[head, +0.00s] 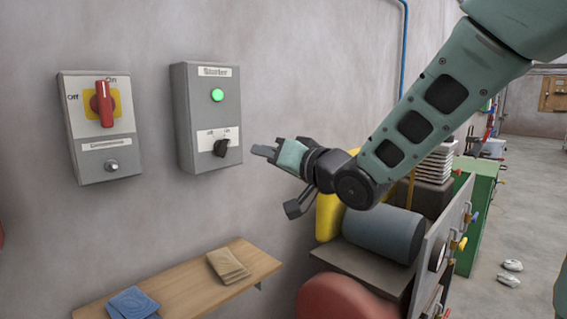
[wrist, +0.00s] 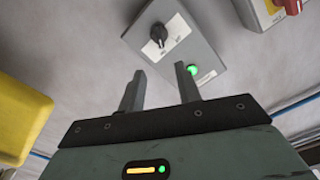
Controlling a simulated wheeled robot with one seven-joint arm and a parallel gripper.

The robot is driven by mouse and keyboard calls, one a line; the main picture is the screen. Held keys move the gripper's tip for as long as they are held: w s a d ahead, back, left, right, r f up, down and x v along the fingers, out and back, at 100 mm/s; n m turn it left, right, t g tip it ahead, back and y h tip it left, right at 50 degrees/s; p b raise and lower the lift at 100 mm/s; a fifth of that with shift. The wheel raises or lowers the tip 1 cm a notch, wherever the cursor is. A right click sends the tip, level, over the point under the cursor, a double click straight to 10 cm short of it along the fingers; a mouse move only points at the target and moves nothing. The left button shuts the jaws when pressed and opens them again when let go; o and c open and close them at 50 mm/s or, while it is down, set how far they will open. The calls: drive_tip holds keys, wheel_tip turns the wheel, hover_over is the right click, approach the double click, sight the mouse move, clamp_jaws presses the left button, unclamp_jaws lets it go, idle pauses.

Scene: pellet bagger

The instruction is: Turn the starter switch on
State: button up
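The grey starter box (head: 207,115) hangs on the wall left of centre in the head view, with a lit green lamp (head: 217,95). Its black starter switch (head: 220,148) sits below the lamp, under small off and on marks; the knob looks tilted toward the right-hand mark, "on". In the wrist view the box lies beyond my fingers, upside down, with the switch (wrist: 158,37) and the lit lamp (wrist: 192,70). My gripper (head: 264,152) is to the right of the box, apart from the switch. Its two fingers (wrist: 160,80) are spread with nothing between them.
A second box with a red handle on a yellow plate (head: 103,103) hangs to the left, its handle near vertical. A wooden shelf (head: 195,280) below holds brown bags (head: 228,265) and a blue item (head: 133,303). Machinery with a grey cylinder (head: 385,233) stands right.

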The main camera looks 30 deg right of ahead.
drive_tip(key=shift+b+v, duration=0.65)
drive_tip(key=shift+v, duration=1.25)
